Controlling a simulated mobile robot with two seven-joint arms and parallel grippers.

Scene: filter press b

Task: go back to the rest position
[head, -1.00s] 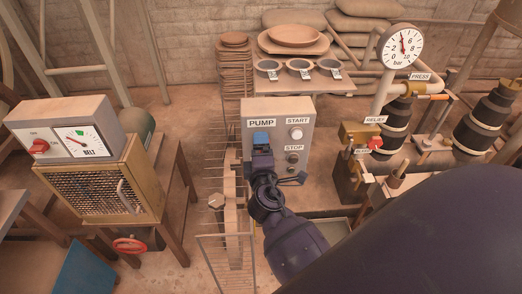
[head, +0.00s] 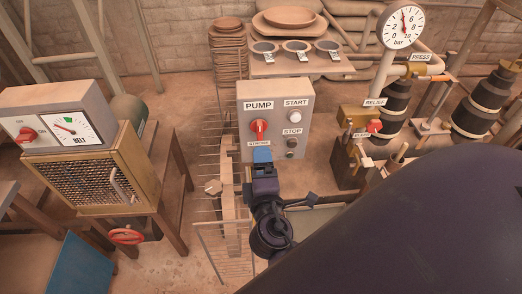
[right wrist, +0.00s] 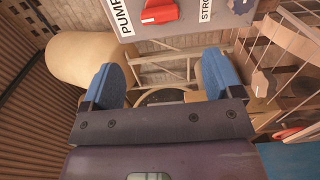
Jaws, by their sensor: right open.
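My right gripper (head: 262,156) is in the middle of the head view, in front of and below the pump box. Its two blue fingers stand wide apart in the right wrist view (right wrist: 162,80), with nothing between them. The grey pump box (head: 302,92) carries a red PUMP knob (head: 258,129), a light START button (head: 295,116) and a dark STOP button (head: 291,143). The knob also shows at the top of the right wrist view (right wrist: 159,10), beyond the fingers and apart from them. My left gripper is not in view.
A belt control box (head: 55,122) sits on a mesh-fronted unit (head: 85,175) at the left. A pressure gauge (head: 402,27) and a red relief handle (head: 374,126) are at the right. A wire rack (head: 225,255) stands beside my right arm. A shelf (head: 300,65) with bowls is behind.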

